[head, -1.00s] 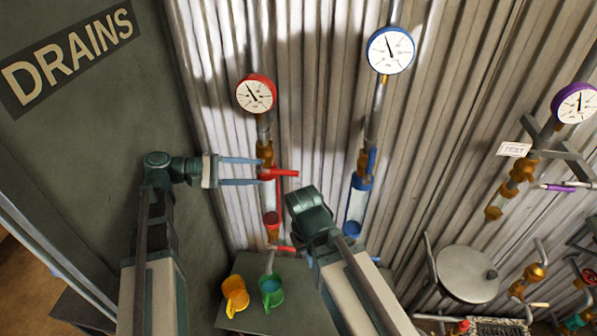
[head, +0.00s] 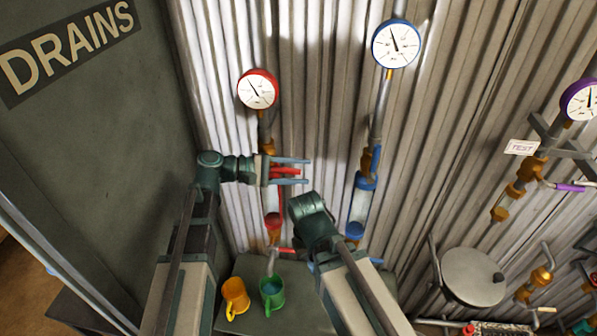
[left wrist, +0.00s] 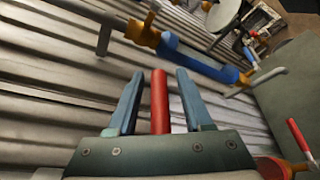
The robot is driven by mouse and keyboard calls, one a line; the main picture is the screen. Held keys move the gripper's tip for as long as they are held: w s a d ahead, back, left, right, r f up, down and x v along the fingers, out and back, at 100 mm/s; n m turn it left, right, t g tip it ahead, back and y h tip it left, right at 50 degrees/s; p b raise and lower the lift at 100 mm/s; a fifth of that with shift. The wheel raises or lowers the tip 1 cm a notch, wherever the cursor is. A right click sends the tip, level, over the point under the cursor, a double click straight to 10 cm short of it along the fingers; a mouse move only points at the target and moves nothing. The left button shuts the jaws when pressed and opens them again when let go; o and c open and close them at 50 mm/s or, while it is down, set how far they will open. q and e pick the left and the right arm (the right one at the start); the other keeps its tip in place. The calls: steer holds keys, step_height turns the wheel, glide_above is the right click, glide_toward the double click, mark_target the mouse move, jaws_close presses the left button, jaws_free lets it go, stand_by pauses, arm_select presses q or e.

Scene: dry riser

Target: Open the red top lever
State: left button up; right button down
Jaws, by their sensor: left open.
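The red top lever (head: 285,171) sticks out to the right from the pipe under the red-rimmed gauge (head: 258,89). My left gripper (head: 307,171) is open, with one finger above the lever and one below it in the head view. In the left wrist view the red lever (left wrist: 159,100) lies between the two blue fingers (left wrist: 159,95), with a visible gap on each side. The gripper hides the valve body behind the lever. My right arm shows right of the red pipe, but its fingers are not clearly visible.
A red lower lever (head: 287,250) sits near the pipe's bottom. A yellow mug (head: 235,294) and a green mug (head: 272,292) stand on a grey shelf (head: 300,300). A dark panel marked DRAINS (head: 70,50) stands left.

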arm_select(q)
jaws_close()
stand_by(1.4)
